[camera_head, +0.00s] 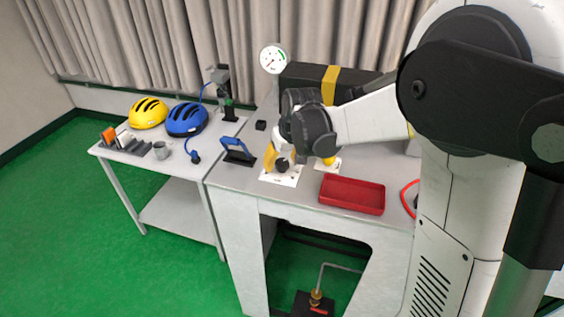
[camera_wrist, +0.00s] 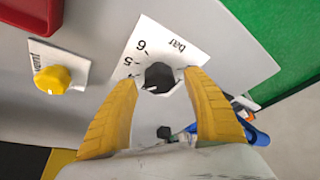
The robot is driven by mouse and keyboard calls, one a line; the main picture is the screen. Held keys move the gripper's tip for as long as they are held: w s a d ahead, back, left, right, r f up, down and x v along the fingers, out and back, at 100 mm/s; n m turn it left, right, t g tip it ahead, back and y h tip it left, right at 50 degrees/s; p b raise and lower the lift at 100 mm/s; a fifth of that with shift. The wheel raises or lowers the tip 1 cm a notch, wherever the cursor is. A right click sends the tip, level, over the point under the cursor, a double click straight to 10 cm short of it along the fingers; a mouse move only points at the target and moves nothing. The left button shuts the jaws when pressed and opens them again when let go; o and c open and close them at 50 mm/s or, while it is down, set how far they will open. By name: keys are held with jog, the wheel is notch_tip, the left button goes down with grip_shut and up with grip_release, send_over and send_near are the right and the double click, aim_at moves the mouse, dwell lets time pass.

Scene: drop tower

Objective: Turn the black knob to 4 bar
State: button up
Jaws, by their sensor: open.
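The black knob (camera_head: 282,165) stands on a white scale plate (camera_head: 283,180) on the grey bench. In the wrist view the knob (camera_wrist: 159,77) sits between the two yellow fingertips of my gripper (camera_wrist: 161,79). My gripper (camera_head: 280,158) is open, with one finger on each side of the knob; I cannot tell whether they touch it. The plate (camera_wrist: 178,36) shows "6", "5" and "bar"; the other numbers are hidden. A small white mark shows on the knob's lower side in the wrist view. A round white gauge (camera_head: 273,58) stands behind; its reading is too small to tell.
A yellow knob (camera_wrist: 52,79) on its own white plate is beside the black knob, right of it in the head view (camera_head: 328,162). A red tray (camera_head: 352,194) lies farther right. A blue-handled object (camera_head: 238,152) stands left. Helmets (camera_head: 187,119) rest on the side table.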

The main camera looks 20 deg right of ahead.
jog(key=v, duration=1.1)
jog(key=shift+s+r, duration=0.2)
jog(key=shift+r, duration=0.1)
jog(key=s+f+m+t+b, duration=0.1)
jog(key=s+f+b, duration=0.5)
jog(key=s, duration=0.4)
jog(key=s+f+t+b, duration=0.1)
jog(key=s+f+b, duration=0.5)
jog(key=s+f, duration=0.3)
jog(key=shift+s+a+m+t+h, duration=0.3)
jog(key=shift+s+m+t, duration=0.1)
jog(key=shift+s, duration=0.8)
